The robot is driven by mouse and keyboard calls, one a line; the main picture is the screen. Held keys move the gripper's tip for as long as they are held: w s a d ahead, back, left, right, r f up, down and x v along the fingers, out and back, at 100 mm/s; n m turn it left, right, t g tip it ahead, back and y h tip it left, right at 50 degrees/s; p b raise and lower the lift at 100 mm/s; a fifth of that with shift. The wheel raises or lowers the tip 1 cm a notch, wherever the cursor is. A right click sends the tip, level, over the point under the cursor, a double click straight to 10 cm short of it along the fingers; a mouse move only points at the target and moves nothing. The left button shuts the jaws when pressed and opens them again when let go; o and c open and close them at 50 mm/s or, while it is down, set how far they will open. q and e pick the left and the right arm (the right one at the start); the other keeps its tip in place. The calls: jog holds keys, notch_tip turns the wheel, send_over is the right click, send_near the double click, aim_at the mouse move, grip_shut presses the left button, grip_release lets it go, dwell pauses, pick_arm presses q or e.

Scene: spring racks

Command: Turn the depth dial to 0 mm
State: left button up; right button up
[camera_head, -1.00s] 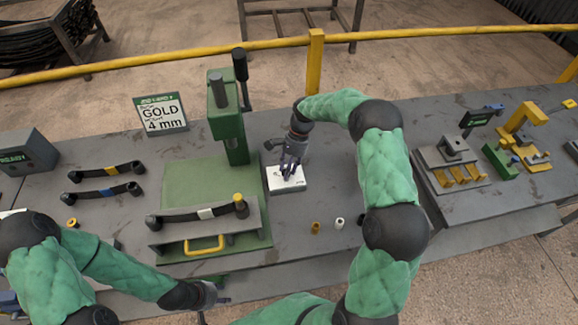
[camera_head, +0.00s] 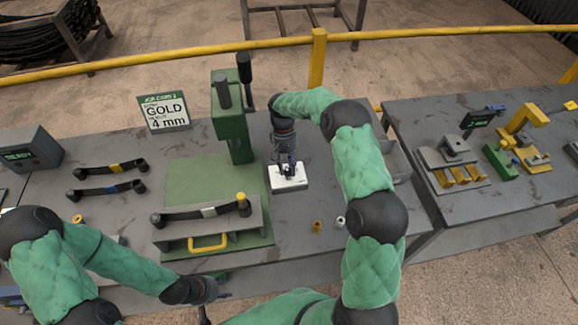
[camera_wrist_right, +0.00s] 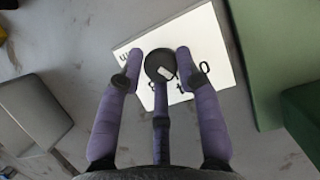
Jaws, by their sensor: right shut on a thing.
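The depth dial (camera_wrist_right: 153,63) is a round black knob with a pale mark, seen in the right wrist view. It stands on a white plate (camera_wrist_right: 209,38) with printed figures; a 0 shows to the right of the knob, and other figures are partly hidden. The white-topped block (camera_head: 291,183) is right of the green press in the head view. My right gripper (camera_head: 288,172) is over the block with its purple fingers around the knob, shut on it; it also shows in the right wrist view (camera_wrist_right: 158,68). My left gripper (camera_head: 218,294) is low at the front, too small to tell its state.
A green press (camera_head: 231,130) with a spring rack (camera_head: 205,211) stands left of the block. A sign (camera_head: 164,111) reads GOLD 4 mm. Two dark strips (camera_head: 108,190) lie at left. Small brass (camera_head: 317,226) and white (camera_head: 341,221) pieces stand near the front edge.

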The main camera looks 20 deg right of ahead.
jog(key=shift+s+a+n+h, duration=0.1)
jog(key=shift+a+n+h, duration=0.15)
jog(key=shift+n, duration=0.6)
jog(key=shift+s+a+n+h, duration=0.1)
jog(key=shift+n+h, duration=0.25)
jog(key=shift+n, duration=0.5)
jog(key=shift+f, duration=0.1)
jog(key=o, duration=1.1)
jog(key=shift+s, duration=0.1)
jog(key=shift+d, duration=0.1)
jog(key=shift+w+r, duration=0.35)
jog(key=shift+r, duration=0.2)
jog(key=v, duration=1.1)
jog(key=shift+a, duration=0.2)
